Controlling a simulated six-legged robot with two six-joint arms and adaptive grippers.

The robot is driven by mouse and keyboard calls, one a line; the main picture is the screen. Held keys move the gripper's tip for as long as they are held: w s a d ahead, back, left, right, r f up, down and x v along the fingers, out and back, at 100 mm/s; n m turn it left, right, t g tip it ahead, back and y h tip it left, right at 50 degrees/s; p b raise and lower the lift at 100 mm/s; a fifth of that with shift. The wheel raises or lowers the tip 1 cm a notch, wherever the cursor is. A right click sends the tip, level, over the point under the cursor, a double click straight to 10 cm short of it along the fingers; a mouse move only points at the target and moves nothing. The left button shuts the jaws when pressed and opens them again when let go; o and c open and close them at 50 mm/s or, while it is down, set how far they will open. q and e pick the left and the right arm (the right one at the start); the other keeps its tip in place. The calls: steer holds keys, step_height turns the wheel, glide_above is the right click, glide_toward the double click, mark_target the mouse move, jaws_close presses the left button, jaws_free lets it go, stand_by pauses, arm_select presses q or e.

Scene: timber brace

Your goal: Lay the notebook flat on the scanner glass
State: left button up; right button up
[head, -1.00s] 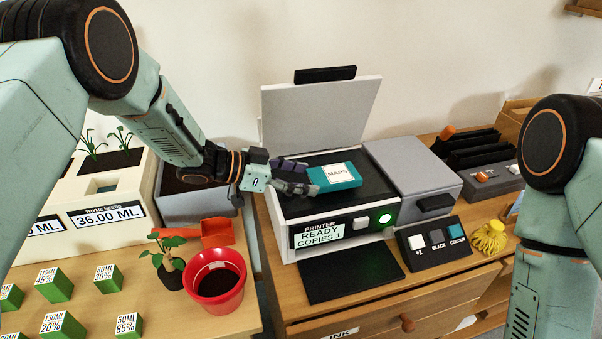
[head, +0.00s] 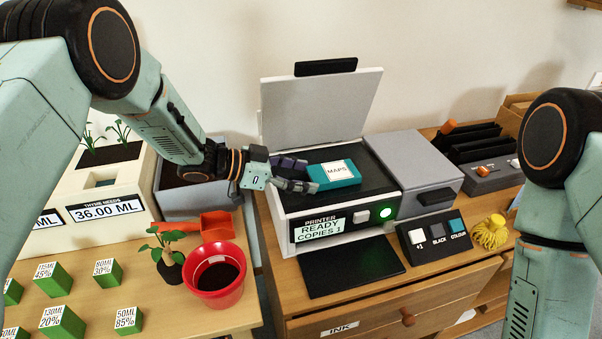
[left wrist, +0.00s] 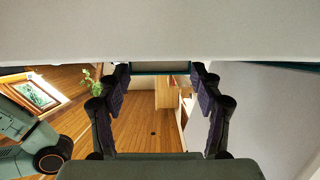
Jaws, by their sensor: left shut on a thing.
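The teal notebook (head: 336,184) has a white label reading MAPS. It is over the dark scanner glass (head: 372,177) of the printer, cover up and close to level. I cannot tell whether its underside touches the glass. My left gripper (head: 297,175) is shut on the notebook's left edge. In the left wrist view, a teal strip of the notebook (left wrist: 160,68) shows between the fingertips of my left gripper (left wrist: 160,76). The scanner lid (head: 318,108) stands raised behind the glass. My right arm shows at the right, but its gripper is out of view.
The printer's front panel (head: 320,229) reads READY, COPIES 1, beside a lit green button (head: 386,212). A button box (head: 434,238) stands in front right. A red pot (head: 218,277) and a seedling (head: 170,257) stand on the left table. The glass right of the notebook is clear.

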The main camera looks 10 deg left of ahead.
arm_select(q)
steer(key=shift+s, duration=0.15)
steer(key=shift+f, duration=0.1)
steer(key=o, duration=1.3)
steer(key=shift+c, duration=0.2)
step_height(320, 180, up, 9)
steer(key=p, duration=0.3)
steer(key=shift+d, duration=0.1)
